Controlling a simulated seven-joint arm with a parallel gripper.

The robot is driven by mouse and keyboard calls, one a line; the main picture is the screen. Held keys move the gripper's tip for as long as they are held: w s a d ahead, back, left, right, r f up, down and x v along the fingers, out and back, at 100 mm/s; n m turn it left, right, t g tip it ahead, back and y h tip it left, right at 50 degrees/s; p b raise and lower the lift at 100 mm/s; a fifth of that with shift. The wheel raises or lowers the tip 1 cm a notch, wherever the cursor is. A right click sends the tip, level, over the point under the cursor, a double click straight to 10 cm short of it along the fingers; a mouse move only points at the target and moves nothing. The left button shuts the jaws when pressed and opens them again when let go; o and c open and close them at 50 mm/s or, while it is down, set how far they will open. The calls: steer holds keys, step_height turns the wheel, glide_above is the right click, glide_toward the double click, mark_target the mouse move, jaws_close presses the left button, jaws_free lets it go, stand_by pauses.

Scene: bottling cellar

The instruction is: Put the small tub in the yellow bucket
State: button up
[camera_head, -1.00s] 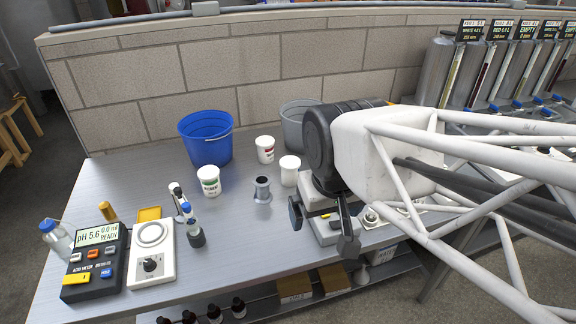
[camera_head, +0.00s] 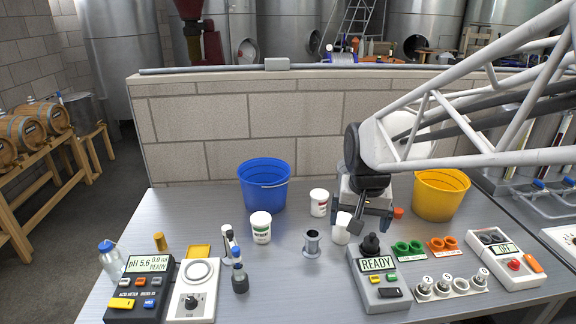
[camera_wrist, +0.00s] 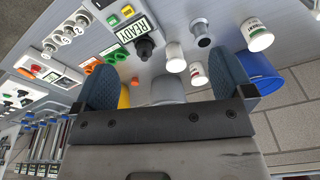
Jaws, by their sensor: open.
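Three white tubs stand on the steel bench: a plain one (camera_head: 341,230), one with a red label (camera_head: 319,203) and a larger one with a green label (camera_head: 261,228). In the wrist view the plain tub (camera_wrist: 175,57), red-label tub (camera_wrist: 199,74) and green-label tub (camera_wrist: 259,36) also show. I cannot tell for sure which is the small tub. The yellow bucket (camera_head: 441,198) stands at the back right; only a sliver shows in the wrist view (camera_wrist: 124,98). My gripper (camera_head: 371,222) is open and empty, above the bench just right of the plain tub, partly overlapping it in the picture.
A blue bucket (camera_head: 264,188) stands at the back left. A grey bucket (camera_wrist: 168,90) is mostly hidden behind my gripper in the head view. A block wall (camera_head: 220,120) closes the back.

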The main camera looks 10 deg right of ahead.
steer(key=w+d+f+m, duration=0.1)
steer(key=w+f, duration=0.2)
steer(key=w, duration=0.4)
steer(key=w+d+f+m, duration=0.2)
steer(key=w+f, duration=0.1)
steer(key=w, duration=0.4)
steer(key=m+g, duration=0.2)
glide_above(343, 218)
steer(key=f, duration=1)
steer(key=shift+s+a+f, duration=0.1)
steer(key=shift+s+f, duration=0.05)
steer(key=shift+s, duration=0.2)
steer(key=shift+w+f+m, duration=0.3)
steer(key=shift+w+f, duration=0.1)
steer(key=shift+f, duration=0.05)
steer(key=shift+f, duration=1.3)
steer(key=shift+f, duration=0.1)
steer(key=shift+s+f, duration=0.1)
steer(key=shift+f, duration=2.4)
